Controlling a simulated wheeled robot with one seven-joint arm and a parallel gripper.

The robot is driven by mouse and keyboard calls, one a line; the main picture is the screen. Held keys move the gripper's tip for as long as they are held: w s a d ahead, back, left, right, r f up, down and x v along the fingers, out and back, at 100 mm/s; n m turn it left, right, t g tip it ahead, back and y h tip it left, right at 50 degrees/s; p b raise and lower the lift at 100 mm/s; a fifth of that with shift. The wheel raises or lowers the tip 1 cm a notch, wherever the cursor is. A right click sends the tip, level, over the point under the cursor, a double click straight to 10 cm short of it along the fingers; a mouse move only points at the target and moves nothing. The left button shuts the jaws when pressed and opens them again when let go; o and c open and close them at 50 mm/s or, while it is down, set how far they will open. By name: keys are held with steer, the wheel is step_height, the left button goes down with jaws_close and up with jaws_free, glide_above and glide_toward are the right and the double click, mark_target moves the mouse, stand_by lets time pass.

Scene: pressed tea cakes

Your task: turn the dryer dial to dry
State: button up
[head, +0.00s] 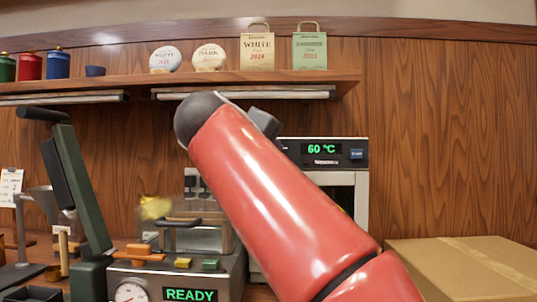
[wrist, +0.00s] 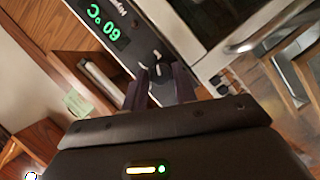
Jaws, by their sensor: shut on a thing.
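The dryer (head: 361,200) stands against the wood wall behind my red arm, which hides much of its left side in the head view. Its dark panel reads 60 °C in green (head: 321,149); the panel (wrist: 133,42) also shows, tilted, in the wrist view. The dryer dial (wrist: 157,70) is a small dark knob with white marks around it. My gripper (wrist: 159,80) is at the panel with its two dark fingers either side of the dial, shut on it. Which setting the dial points to cannot be read. In the head view my gripper is hidden behind my arm.
A cardboard box (head: 465,265) stands at the right. A machine showing READY (head: 190,294) and a dark green lever press (head: 82,190) stand at the left. A wall shelf (head: 250,78) with bags, tea cakes and tins runs above.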

steer(key=shift+f, duration=0.1)
steer(key=o, duration=1)
steer(key=v, duration=0.7)
steer(key=shift+s+a, duration=0.1)
steer(key=shift+s, duration=0.25)
